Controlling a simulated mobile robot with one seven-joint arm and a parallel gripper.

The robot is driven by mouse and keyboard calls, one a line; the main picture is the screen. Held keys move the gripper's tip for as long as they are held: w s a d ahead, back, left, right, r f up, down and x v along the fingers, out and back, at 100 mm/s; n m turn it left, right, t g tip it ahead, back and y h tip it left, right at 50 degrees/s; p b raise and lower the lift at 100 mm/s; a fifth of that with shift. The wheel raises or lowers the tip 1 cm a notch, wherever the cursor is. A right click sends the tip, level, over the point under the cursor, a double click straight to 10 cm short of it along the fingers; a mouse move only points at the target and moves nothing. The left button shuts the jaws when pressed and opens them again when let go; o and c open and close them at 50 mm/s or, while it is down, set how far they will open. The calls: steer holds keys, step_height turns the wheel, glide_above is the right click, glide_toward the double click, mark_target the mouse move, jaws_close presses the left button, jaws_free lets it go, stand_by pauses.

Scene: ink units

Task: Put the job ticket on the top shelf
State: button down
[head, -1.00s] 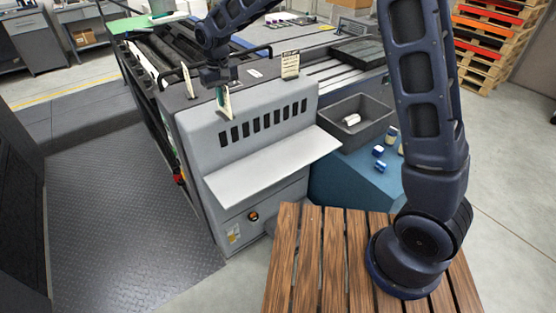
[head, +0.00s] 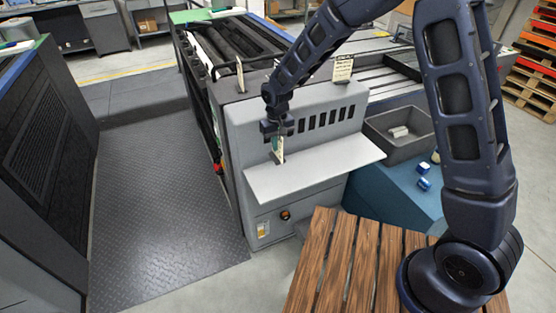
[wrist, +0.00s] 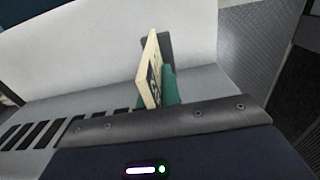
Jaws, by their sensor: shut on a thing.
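My gripper (head: 277,137) is shut on a cream card with dark print, the job ticket (head: 279,152). The ticket hangs upright below the gripper, in front of the slotted grey panel and over the left part of a pale grey shelf (head: 325,166). I cannot tell whether its lower edge touches the shelf. In the wrist view the ticket (wrist: 149,70) is seen nearly edge-on between the fingers (wrist: 160,75), one with a green pad, with the pale shelf (wrist: 90,50) beyond it.
Two other cards stand on the machine's top, one at left (head: 240,74) and a printed one at right (head: 343,68). A dark bin (head: 400,148) holding white rolls is right of the shelf, near small blue items (head: 423,176). A slatted wooden surface (head: 340,265) is in front.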

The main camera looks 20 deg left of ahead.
mark_target(277, 156)
steer(key=shift+f, duration=3.85)
steer(key=shift+f, duration=0.15)
steer(key=c, duration=1.6)
jaws_free()
